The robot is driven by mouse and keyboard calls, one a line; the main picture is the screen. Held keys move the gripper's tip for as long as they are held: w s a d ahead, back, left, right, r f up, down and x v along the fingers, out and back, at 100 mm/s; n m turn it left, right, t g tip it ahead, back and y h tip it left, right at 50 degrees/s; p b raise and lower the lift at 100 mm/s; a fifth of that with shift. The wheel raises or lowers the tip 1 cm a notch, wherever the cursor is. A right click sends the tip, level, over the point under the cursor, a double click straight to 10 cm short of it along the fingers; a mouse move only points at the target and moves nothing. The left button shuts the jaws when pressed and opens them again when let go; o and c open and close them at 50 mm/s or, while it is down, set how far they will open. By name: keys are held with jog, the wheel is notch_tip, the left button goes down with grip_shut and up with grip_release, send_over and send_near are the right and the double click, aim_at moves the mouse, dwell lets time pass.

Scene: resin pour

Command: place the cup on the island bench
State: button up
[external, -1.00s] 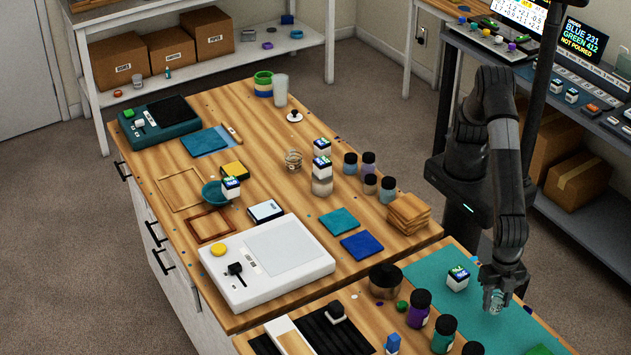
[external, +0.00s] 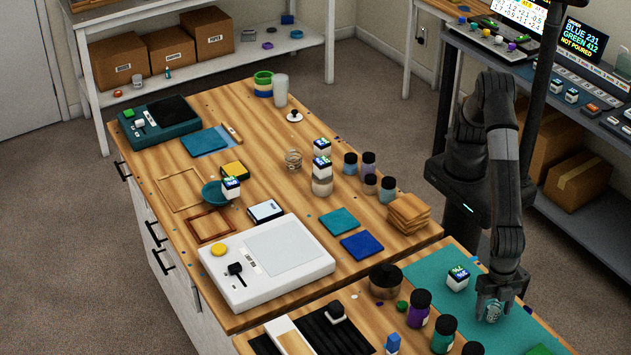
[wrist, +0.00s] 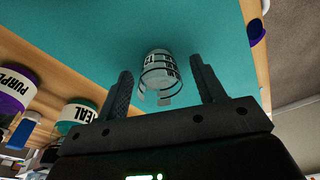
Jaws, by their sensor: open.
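The cup (external: 493,312) is small and clear with dark markings. It is on or just above the teal mat at the lower right, below my gripper. In the wrist view the cup (wrist: 161,72) shows between and beyond the fingertips, with room on both sides. My gripper (external: 493,296) points down at the mat and is open; its two fingers (wrist: 163,88) stand apart. Whether the cup's base touches the mat is hard to tell. The wood-topped bench (external: 330,215) fills the middle, with a second wooden section in front of it.
The teal mat (external: 430,268) also bears a white labelled cube (external: 458,279). Purple (external: 418,310) and teal (external: 443,334) jars and a dark bowl (external: 385,281) stand left of my gripper. A white light box (external: 285,290) and wooden coasters (external: 408,213) occupy the bench; bare wood shows between items.

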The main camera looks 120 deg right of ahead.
aim_at(492, 301)
notch_tip(492, 301, up, 12)
jog(key=d, duration=0.1)
jog(key=shift+s+d, duration=0.35)
jog(key=shift+r, duration=0.15)
jog(key=d+r+m+t, duration=0.15)
jog(key=d+r, duration=0.25)
jog(key=d, duration=0.6)
jog(key=d+r+m, duration=0.3)
jog(key=d+r, duration=0.2)
jog(key=d, duration=0.6)
jog(key=d+r+m+t, duration=0.15)
jog(key=d+r, duration=0.25)
jog(key=d, duration=0.6)
jog(key=s+d+f+m+t, duration=0.1)
jog(key=s+d+m, duration=0.2)
jog(key=s+d, duration=0.5)
jog(key=s+d+f+m+t+h, duration=0.1)
jog(key=s+d+m, duration=0.3)
jog(key=s+d, duration=0.4)
jog(key=shift+d+f+h, duration=0.25)
jog(key=shift+d+h, duration=0.05)
jog(key=shift+d, duration=2.75)
